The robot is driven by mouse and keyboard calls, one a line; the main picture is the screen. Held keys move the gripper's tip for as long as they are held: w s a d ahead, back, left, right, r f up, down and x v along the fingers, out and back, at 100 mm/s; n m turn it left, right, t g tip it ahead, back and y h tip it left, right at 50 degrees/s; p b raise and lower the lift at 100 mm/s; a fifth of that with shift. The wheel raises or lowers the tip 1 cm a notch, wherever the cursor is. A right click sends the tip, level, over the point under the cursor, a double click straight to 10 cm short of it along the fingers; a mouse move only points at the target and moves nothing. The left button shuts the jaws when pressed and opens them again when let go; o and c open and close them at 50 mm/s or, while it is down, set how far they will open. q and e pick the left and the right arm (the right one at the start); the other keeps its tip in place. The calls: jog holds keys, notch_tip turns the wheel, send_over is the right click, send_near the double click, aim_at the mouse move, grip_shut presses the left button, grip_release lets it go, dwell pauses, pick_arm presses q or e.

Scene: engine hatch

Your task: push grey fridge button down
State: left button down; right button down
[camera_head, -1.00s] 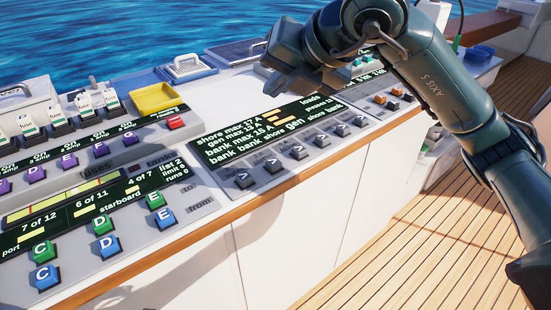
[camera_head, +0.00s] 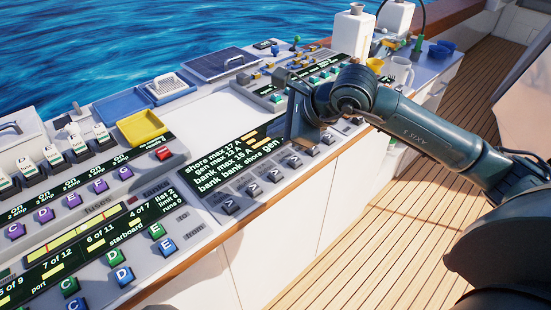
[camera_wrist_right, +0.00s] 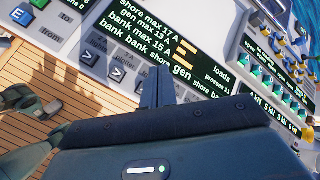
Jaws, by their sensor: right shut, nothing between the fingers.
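A row of grey buttons marked with arrows (camera_head: 252,189) runs along the front of the loads panel (camera_head: 212,178). Some of these buttons also show in the right wrist view (camera_wrist_right: 88,57). My right gripper (camera_head: 298,137) is over the right part of this panel, fingers pointing down and shut on nothing. In the wrist view its shut fingers (camera_wrist_right: 157,78) lie in front of the panel and hide part of it. I cannot tell whether the fingertips touch anything. My left gripper is not in view.
Left of the panel are purple, green and blue lettered buttons (camera_head: 157,230) and a red button (camera_head: 164,153). A yellow tray (camera_head: 141,128) stands behind. Another switch panel (camera_head: 335,66), white bottles (camera_head: 352,38) and a mug (camera_head: 399,72) are farther right. The wooden deck in front is clear.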

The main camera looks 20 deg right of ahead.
aim_at(280, 174)
jog(key=shift+d+f+n, duration=0.2)
jog(key=shift+d+n, duration=0.15)
jog(key=shift+n, duration=0.45)
jog(key=shift+f, duration=0.1)
